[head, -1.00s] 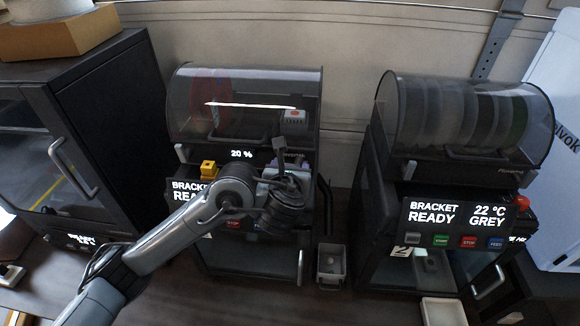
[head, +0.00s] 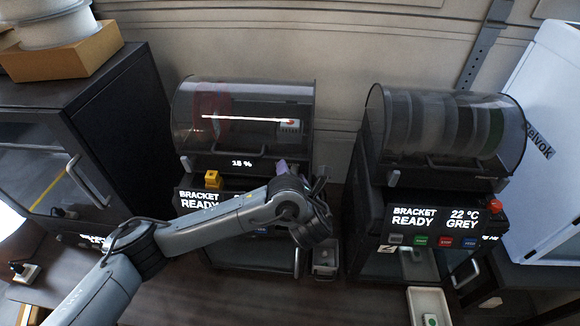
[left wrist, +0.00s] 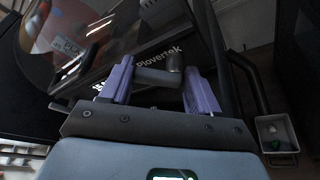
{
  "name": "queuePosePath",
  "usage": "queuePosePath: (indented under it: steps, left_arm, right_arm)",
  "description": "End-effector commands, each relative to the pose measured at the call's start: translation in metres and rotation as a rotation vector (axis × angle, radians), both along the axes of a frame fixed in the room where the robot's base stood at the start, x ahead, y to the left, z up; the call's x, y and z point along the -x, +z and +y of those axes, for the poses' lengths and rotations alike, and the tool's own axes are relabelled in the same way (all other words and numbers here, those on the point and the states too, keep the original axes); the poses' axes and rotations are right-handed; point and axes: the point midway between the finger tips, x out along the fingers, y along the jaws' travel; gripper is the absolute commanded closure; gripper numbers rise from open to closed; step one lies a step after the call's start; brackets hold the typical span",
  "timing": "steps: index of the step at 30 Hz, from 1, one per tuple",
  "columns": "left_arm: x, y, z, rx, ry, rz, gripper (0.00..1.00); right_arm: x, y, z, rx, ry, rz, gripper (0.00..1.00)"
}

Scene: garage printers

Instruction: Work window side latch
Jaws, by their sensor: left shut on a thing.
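The left printer (head: 246,110) has a clear curved window hood with a front handle bar. A small light latch (head: 187,163) shows at the hood's left side. My left gripper, its purple finger partly visible in the head view (head: 282,166), is at the hood's right side, mostly hidden behind my wrist. In the left wrist view its two purple fingers (left wrist: 160,84) are on either side of a dark grey latch-like piece (left wrist: 157,76), beside the "Plovertek" lettering, and are shut on it. My right gripper is in neither view.
A second printer (head: 440,130) stands to the right, with a red knob (head: 491,212) at its panel. A small grey bin (left wrist: 277,133) sits beside the left printer. A yellow block (head: 212,179) is on the left printer's panel. A dark cabinet (head: 100,120) stands left.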

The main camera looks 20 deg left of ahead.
Motion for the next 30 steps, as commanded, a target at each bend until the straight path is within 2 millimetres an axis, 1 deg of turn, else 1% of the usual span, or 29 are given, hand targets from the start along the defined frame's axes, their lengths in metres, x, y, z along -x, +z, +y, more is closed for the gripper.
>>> queuePosePath:
  steps: [1,12,21,30]
  left_arm:
    - [-0.001,0.008,0.0,-0.048,0.003,0.006,0.69]
    - [-0.003,0.007,-0.008,-0.381,0.003,0.09,0.69]
    - [-0.005,0.005,-0.013,-0.586,0.003,0.14,0.69]
    - [-0.005,0.003,-0.016,-0.685,0.003,0.165,0.69]
  right_arm:
    - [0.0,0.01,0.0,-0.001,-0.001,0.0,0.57]
    - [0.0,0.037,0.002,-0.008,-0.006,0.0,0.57]
    - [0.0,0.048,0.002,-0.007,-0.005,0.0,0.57]
    - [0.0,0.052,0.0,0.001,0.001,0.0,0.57]
